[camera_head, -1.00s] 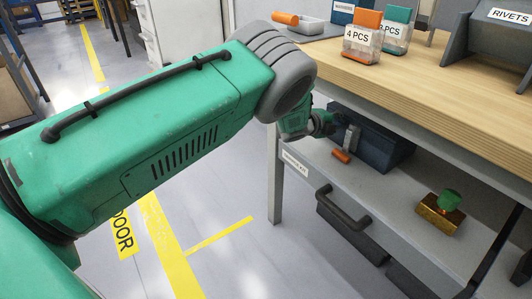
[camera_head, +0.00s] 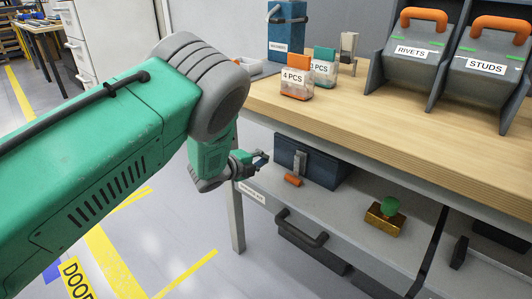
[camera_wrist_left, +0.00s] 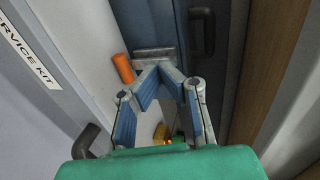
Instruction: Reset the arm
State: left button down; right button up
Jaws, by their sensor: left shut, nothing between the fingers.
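My left arm comes in from the left in the head view, green with grey joints. My left gripper (camera_head: 262,159) is at the left end of the shelf under the workbench, just left of a dark blue box (camera_head: 326,174) with a grey metal handle or latch. In the left wrist view the blue-padded fingers (camera_wrist_left: 157,68) meet at their tips, shut and empty. The box's blue side (camera_wrist_left: 155,22) is beyond them. An orange cylinder (camera_head: 293,180) lies in front of the box and also shows left of the fingertips (camera_wrist_left: 123,68). My right gripper is not in view.
A brass block with a green knob (camera_head: 386,216) stands on the shelf. A dark drawer with a handle (camera_head: 300,230) hangs below. The wooden benchtop (camera_head: 360,118) holds labelled containers (camera_head: 296,84) and grey bins (camera_head: 415,55). Floor left of the bench is open.

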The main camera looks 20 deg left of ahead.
pick_arm(q)
jog(key=s+a+f+n+g+y+p, duration=0.2)
jog(key=s+f+n, duration=0.15)
jog(key=s, duration=0.35)
jog(key=s+a+f+n+g+y+p, duration=0.1)
jog(key=s+a+f+n+p, duration=0.1)
jog(key=s+n, duration=0.45)
jog(key=s+a+f+n+g+y+p, duration=0.2)
jog(key=s+f+n+p, duration=0.1)
jog(key=s, duration=0.5)
jog(key=s+d+r+n+g+p, duration=0.1)
jog(key=s+n+g+p, duration=0.1)
jog(key=s, duration=1.2)
jog(key=s+d+r+n+g+p, duration=0.1)
jog(key=s+n+g, duration=0.4)
jog(key=s, duration=0.8)
jog(key=shift+s+d+r+n+g+y+p, duration=0.2)
jog(key=shift+s+r+n+g+y+p, duration=0.15)
jog(key=shift+n+p, duration=0.6)
jog(key=shift+f, duration=0.1)
